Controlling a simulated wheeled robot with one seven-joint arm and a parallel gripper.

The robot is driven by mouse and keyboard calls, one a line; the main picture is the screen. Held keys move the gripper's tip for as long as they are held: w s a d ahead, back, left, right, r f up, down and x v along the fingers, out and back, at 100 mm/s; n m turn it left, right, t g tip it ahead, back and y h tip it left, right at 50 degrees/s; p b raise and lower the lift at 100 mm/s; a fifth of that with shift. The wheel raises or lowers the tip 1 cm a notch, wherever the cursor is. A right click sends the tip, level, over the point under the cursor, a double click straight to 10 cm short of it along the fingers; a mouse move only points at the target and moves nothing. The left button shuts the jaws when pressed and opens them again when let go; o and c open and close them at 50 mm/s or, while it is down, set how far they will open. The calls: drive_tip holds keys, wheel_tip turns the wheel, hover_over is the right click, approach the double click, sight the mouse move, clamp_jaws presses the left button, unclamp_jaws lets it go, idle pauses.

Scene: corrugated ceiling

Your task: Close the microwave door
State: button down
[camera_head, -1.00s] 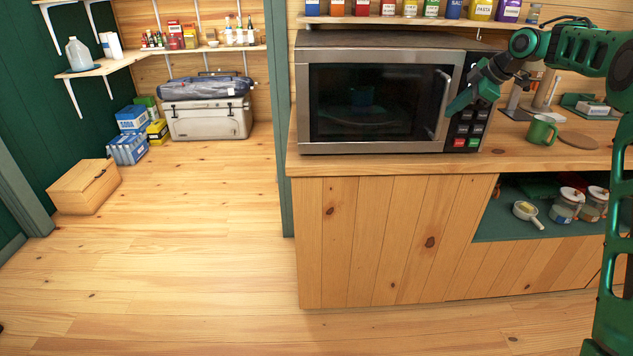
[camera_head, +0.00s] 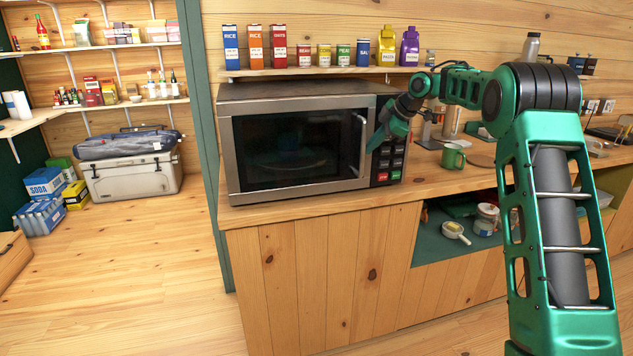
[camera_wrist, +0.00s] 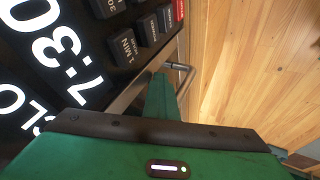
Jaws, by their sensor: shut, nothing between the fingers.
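The microwave (camera_head: 300,97) stands on the wooden counter. Its dark-windowed door (camera_head: 295,145) looks flush with the front, with no gap visible. The upright metal handle (camera_head: 362,145) is on the door's right side. My gripper (camera_head: 378,140) is shut and empty, in front of the strip between the handle and the keypad (camera_head: 390,158). In the wrist view the green fingers (camera_wrist: 160,95) point along the microwave front, close to the handle (camera_wrist: 180,67) and beside the buttons (camera_wrist: 125,47). I cannot tell whether the fingers touch the door or handle.
A green mug (camera_head: 453,157) stands on the counter right of the microwave. A shelf (camera_head: 320,72) of labelled containers hangs above it. An open compartment below holds a white pan (camera_head: 455,232) and jars (camera_head: 486,220). The floor at left is clear before a cooler (camera_head: 130,178).

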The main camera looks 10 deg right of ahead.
drive_tip(key=s+d+r, duration=0.5)
drive_tip(key=s+r, duration=0.3)
drive_tip(key=s+d+f+m+h, duration=0.2)
drive_tip(key=s+m, duration=0.5)
drive_tip(key=s, duration=0.4)
drive_tip(key=s+d+f+m+g+h, duration=0.1)
drive_tip(key=s+f+m, duration=0.4)
drive_tip(key=s, duration=0.9)
drive_tip(key=s+f+m+g, duration=0.3)
drive_tip(key=s+f+m, duration=0.3)
drive_tip(key=s, duration=0.9)
drive_tip(key=s+d+f+m+g+h, duration=0.1)
drive_tip(key=s+f+m, duration=0.4)
drive_tip(key=s, duration=0.9)
drive_tip(key=shift+s+d+f+g+h, duration=0.3)
drive_tip(key=shift+s+d+f+g, duration=0.1)
drive_tip(key=shift+f, duration=0.1)
drive_tip(key=shift+w+f, duration=0.25)
drive_tip(key=shift+w, duration=0.4)
